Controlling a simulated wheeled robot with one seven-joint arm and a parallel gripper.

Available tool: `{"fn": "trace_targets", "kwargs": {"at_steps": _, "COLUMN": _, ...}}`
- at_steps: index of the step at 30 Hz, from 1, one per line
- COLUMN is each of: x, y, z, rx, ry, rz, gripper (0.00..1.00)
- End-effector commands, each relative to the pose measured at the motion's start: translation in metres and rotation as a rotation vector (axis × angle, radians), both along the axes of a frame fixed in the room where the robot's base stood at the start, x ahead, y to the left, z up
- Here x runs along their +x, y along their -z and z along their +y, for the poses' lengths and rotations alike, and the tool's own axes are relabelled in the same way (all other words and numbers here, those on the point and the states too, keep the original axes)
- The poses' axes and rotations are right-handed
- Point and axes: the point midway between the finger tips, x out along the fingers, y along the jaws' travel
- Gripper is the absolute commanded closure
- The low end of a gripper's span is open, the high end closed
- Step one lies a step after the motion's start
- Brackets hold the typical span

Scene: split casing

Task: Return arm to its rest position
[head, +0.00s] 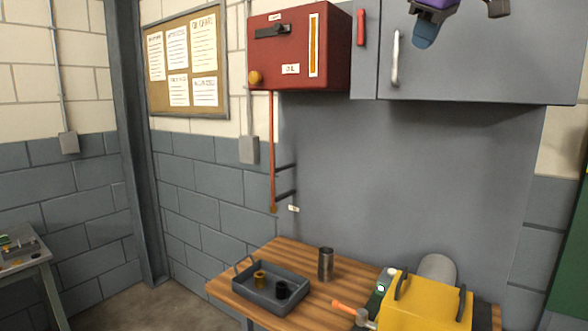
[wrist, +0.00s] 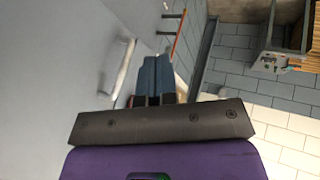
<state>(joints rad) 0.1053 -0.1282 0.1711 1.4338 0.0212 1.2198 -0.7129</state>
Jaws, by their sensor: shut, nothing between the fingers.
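My gripper (head: 424,38) is raised high at the upper right of the head view, in front of the grey cabinet (head: 480,60). Its purple body is cut off by the top edge, and the blue fingers point down. In the wrist view my gripper (wrist: 157,70) shows its fingers together with nothing between them. The cabinet's pale handle (head: 395,58) is to the left of the gripper in the head view. Most of my arm is out of view.
A red box (head: 290,60) hangs on the wall. The space between cabinet and table looks open.

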Motion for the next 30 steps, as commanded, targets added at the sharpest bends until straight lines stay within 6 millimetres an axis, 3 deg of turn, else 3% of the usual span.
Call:
{"fn": "trace_targets", "kwargs": {"at_steps": 1, "x": -0.019, "y": 0.013, "z": -0.001, "rx": 0.015, "ry": 0.038, "rz": 0.012, "gripper": 1.0}}
{"fn": "trace_targets", "kwargs": {"at_steps": 8, "x": -0.099, "y": 0.09, "z": -0.013, "rx": 0.116, "ry": 0.247, "rz": 0.059, "gripper": 1.0}}
{"fn": "trace_targets", "kwargs": {"at_steps": 18, "x": -0.218, "y": 0.23, "z": -0.036, "rx": 0.282, "ry": 0.545, "rz": 0.125, "gripper": 1.0}}
{"fn": "trace_targets", "kwargs": {"at_steps": 24, "x": -0.261, "y": 0.289, "z": -0.042, "rx": 0.348, "ry": 0.654, "rz": 0.152, "gripper": 1.0}}
{"fn": "trace_targets", "kwargs": {"at_steps": 30, "x": -0.272, "y": 0.305, "z": -0.043, "rx": 0.367, "ry": 0.685, "rz": 0.16, "gripper": 1.0}}
